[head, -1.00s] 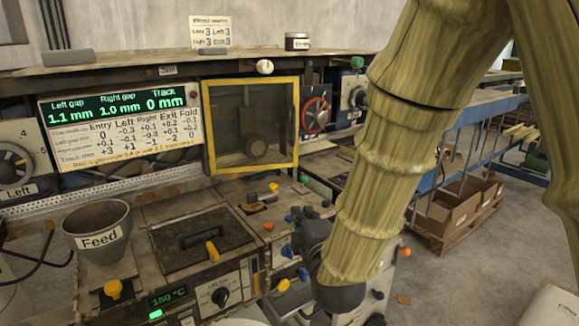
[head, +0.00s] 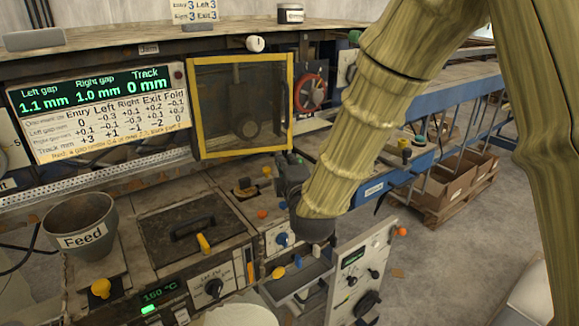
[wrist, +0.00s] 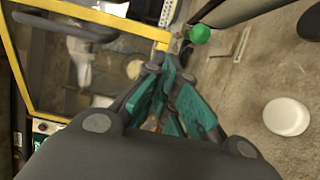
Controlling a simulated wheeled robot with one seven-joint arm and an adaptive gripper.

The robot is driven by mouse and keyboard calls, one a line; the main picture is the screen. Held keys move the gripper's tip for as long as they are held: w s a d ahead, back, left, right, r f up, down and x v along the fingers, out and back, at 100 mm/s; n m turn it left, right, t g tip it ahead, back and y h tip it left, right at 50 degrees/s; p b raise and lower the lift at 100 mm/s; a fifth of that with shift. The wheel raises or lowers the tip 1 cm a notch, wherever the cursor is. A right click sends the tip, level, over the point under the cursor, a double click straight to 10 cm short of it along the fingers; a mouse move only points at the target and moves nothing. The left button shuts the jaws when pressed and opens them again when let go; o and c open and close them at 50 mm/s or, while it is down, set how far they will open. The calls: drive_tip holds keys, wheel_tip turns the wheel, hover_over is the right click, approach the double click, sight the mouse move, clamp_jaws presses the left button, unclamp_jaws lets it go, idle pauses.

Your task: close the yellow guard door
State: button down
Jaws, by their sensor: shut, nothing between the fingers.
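The yellow guard door (head: 194,110) is a yellow frame around a clear panel, on the machine's upright face below the shelf. I cannot tell how far it stands from its opening. My gripper (head: 283,160) is shut and empty, just below the door's lower right corner in the head view. In the wrist view the door's yellow frame (wrist: 110,20) fills the upper left, and the gripper's fingertips (wrist: 162,65) are near one of its corners. I cannot tell whether they touch it.
A green knob (wrist: 200,33) is close beside the fingertips. Below the door are a feed cup (head: 82,225), a dark hatch (head: 180,235) and several coloured knobs. A red handwheel (head: 310,93) is right of the door. Open floor (head: 440,260) lies to the right.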

sight(280, 147)
drive_tip(key=shift+w+a+r, duration=0.2)
drive_tip(key=shift+w+r, duration=0.1)
drive_tip(key=shift+w, duration=0.25)
drive_tip(key=shift+p+x, duration=0.85)
drive_tip(key=shift+x, duration=1.35)
drive_tip(key=shift+f, duration=0.25)
drive_tip(key=shift+d, duration=0.1)
